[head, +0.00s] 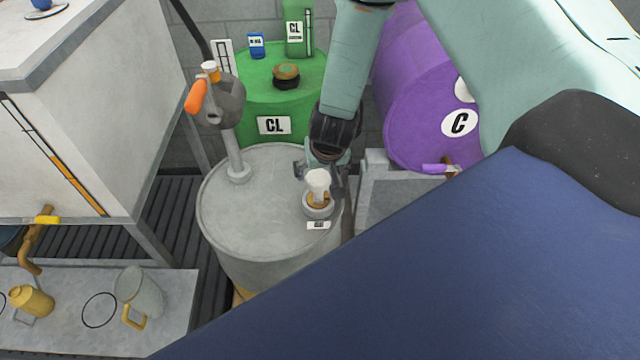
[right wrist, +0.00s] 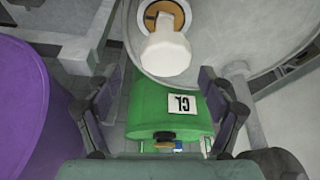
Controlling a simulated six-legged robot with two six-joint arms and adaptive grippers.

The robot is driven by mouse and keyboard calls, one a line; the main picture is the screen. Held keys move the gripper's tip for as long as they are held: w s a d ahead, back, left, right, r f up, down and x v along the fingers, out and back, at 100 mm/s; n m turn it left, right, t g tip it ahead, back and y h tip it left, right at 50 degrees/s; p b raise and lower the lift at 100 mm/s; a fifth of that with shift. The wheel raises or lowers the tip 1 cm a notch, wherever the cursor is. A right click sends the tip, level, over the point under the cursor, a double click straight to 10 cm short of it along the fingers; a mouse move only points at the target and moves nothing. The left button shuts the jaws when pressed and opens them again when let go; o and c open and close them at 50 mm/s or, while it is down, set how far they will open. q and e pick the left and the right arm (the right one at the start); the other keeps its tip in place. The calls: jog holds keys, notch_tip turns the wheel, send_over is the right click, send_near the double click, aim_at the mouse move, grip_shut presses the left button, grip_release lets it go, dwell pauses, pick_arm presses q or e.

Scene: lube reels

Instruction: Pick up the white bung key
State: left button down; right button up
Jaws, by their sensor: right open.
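The white bung key (head: 318,181) stands on the bung near the right edge of the top of the grey drum (head: 255,215). It also shows in the right wrist view (right wrist: 167,50), with the tan and grey bung ring (right wrist: 164,14) beyond it. My right gripper (head: 321,172) is open and empty at the far side of the key. In the right wrist view its two fingers (right wrist: 158,82) are spread wide, and the key lies beyond the tips, between their lines. I cannot tell whether a finger touches the key. My left gripper is not in view.
A hand pump (head: 218,103) with an orange grip stands on the grey drum's left side. A green drum (head: 240,110) carrying cans stands behind, and a purple drum (head: 415,110) lies at the right. A white tank (head: 85,110) and a tray with jugs (head: 65,335) are left.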

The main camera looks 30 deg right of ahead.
aim_at(318, 178)
jog(key=f, duration=0.4)
jog(key=shift+w+a+f+b, duration=0.1)
jog(key=shift+w+a+b, duration=0.25)
jog(key=shift+w+b, duration=0.05)
jog(key=shift+w+d+f, duration=0.2)
jog(key=shift+c, duration=0.4)
jog(key=shift+s+a+r, duration=0.1)
jog(key=shift+r, duration=0.05)
jog(key=c, duration=1.2)
